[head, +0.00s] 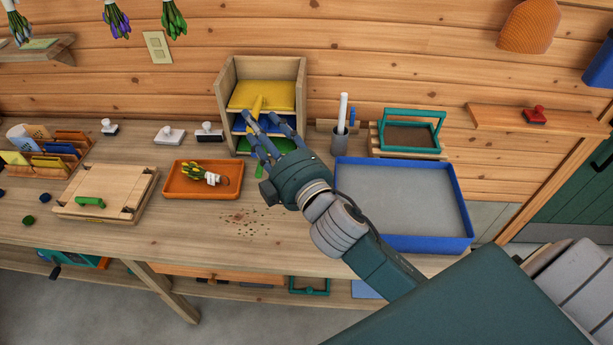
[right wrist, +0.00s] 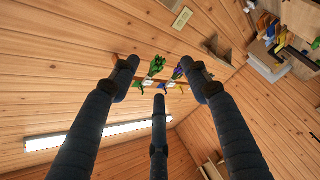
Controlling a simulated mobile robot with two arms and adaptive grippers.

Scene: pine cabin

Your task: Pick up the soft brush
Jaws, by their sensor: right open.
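My right gripper (head: 264,130) is in the middle of the head view, in front of a wooden shelf box (head: 228,92). Its fingers are spread and empty; in the right wrist view (right wrist: 160,82) nothing is between them. No soft brush can be picked out with certainty. A white rod (head: 342,112) stands upright in a grey cup (head: 339,143) to the right of the gripper. My left gripper is not in view.
Crumbs (head: 245,220) lie on the bench (head: 190,238). An orange tray (head: 178,190) with a tied bunch, a wooden press (head: 75,189) and stamps stand left. A blue-rimmed grey tray (head: 400,205) and a green-handled frame (head: 411,117) are right.

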